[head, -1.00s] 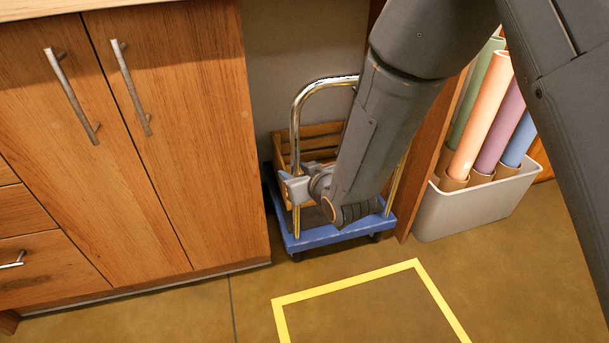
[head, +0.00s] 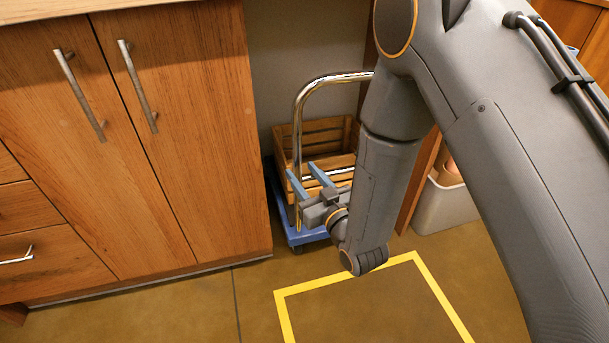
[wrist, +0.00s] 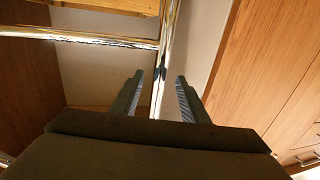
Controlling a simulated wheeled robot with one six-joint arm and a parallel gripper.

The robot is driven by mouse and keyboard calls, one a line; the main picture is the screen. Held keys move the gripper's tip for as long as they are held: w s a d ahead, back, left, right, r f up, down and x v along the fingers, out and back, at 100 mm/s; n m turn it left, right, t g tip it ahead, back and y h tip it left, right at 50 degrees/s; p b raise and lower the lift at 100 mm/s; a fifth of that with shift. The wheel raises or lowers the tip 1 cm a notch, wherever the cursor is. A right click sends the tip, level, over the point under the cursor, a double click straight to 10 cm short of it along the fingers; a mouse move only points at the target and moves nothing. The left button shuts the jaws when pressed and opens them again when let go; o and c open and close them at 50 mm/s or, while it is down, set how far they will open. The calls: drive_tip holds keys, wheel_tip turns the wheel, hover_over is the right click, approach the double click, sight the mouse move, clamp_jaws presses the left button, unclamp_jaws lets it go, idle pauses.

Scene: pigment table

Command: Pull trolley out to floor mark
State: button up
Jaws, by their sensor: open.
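The trolley has a blue platform (head: 308,236) and a chrome handle frame (head: 298,120). It stands in the recess beside the wooden cabinet, with a slatted wooden crate (head: 325,135) on it. The yellow floor mark (head: 345,275) lies on the floor in front, partly hidden by my arm. My gripper (head: 303,177) is open at the handle's left upright, its fingers pointing into the recess. In the wrist view, the chrome upright (wrist: 168,40) runs between the lines of my open fingers (wrist: 161,88). I cannot tell whether it is between the tips or beyond them.
The wooden cabinet (head: 175,150) borders the recess on the left, and a wooden panel (head: 418,180) borders it on the right. A grey bin (head: 445,205) with rolled tubes stands right of the panel, mostly behind my arm. Visible floor inside the yellow mark is clear.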

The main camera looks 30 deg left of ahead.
drive_tip(key=b+x, duration=0.2)
drive_tip(key=x, duration=0.5)
drive_tip(key=shift+w+a, duration=0.2)
drive_tip(key=shift+a, duration=0.1)
clamp_jaws()
drive_tip(key=shift+s, duration=0.1)
idle(1.2)
